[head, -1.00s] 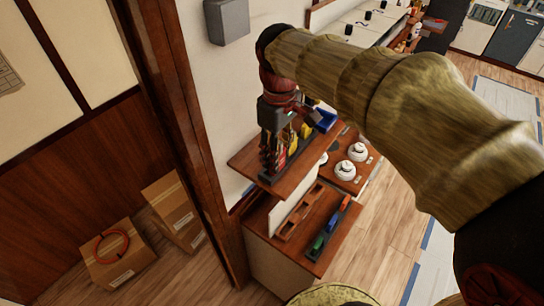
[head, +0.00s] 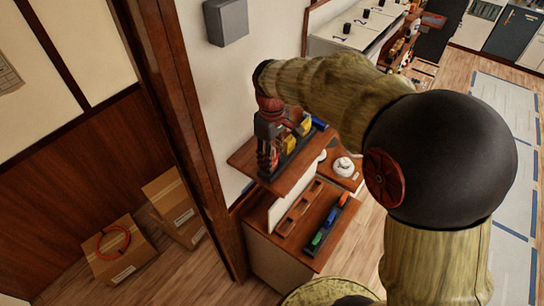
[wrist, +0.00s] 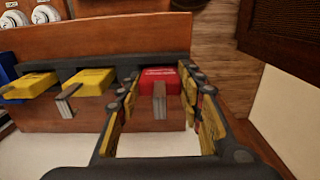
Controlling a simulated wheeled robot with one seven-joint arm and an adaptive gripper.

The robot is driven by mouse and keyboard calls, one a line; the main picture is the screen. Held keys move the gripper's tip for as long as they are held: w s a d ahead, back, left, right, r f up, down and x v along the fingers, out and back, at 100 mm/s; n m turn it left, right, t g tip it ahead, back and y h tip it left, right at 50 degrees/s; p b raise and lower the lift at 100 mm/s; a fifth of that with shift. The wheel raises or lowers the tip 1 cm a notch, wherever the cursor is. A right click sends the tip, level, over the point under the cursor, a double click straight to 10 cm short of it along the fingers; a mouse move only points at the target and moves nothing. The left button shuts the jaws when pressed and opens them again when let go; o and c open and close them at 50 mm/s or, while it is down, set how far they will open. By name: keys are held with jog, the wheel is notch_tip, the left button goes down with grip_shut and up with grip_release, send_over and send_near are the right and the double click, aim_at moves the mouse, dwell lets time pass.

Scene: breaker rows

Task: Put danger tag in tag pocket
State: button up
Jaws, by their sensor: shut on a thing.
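The red tag (wrist: 158,74), likely the danger tag, stands in the dark rack in the wrist view, with a grey-brown tab on its front. My gripper (wrist: 162,88) has one finger on each side of it and is shut on it. In the head view my gripper (head: 268,160) points down at the near end of the rack on the upper wooden shelf, hiding part of the rack. The tag pocket cannot be made out for certain in either view.
Two yellow tags (wrist: 90,82) stand left of the red one in the dark rack (wrist: 122,66). A blue item (head: 318,123) is at the rack's far end. Below, a lower shelf holds a tray with blue and green items (head: 328,222). A wooden post (head: 185,130) stands left.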

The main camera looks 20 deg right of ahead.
jog(key=shift+f, duration=0.2)
jog(key=o, duration=1.2)
jog(key=shift+o, duration=0.2)
notch_tip(320, 180, up, 11)
jog(key=shift+r+b, duration=0.15)
jog(key=shift+b, duration=0.2)
jog(key=shift+s+r, duration=0.15)
jog(key=shift+r, duration=0.4)
jog(key=s+f+m+t, duration=0.1)
jog(key=s+m+t, duration=0.4)
jog(key=s, duration=1.5)
jog(key=shift+f+m+t, duration=0.3)
jog(key=shift+f+m, duration=0.05)
jog(key=shift+m, duration=0.55)
